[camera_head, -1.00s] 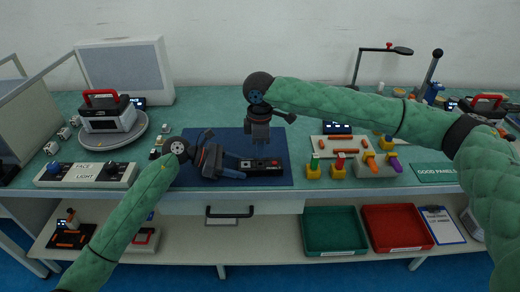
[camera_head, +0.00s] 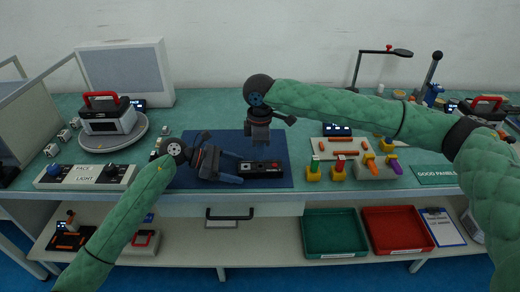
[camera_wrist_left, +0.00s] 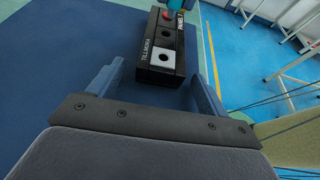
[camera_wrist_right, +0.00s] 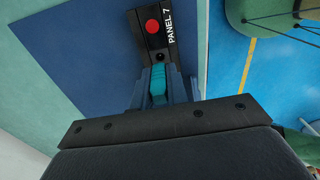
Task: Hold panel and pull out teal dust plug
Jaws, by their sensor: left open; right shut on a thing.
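The black panel (camera_head: 262,167) lies on the blue mat. A red button, sockets and the label "PANEL 7" show on it in the wrist views (camera_wrist_left: 165,42) (camera_wrist_right: 150,30). My left gripper (camera_head: 240,167) is open at the panel's left end; its fingers stand apart on either side of that end in the left wrist view, with no clear contact. My right gripper (camera_head: 262,145) is above the panel, pointing down, shut on the teal dust plug (camera_wrist_right: 158,84). A dark socket shows just beyond its fingertips. Whether the plug's tip still touches the panel is hidden.
The blue mat (camera_head: 210,141) is otherwise mostly clear. Yellow blocks with coloured plugs (camera_head: 313,173) and a pale tray (camera_head: 345,149) stand to the right. A switch box (camera_head: 85,175) is at the left. Green and red bins (camera_head: 335,232) (camera_head: 397,229) sit on the lower shelf.

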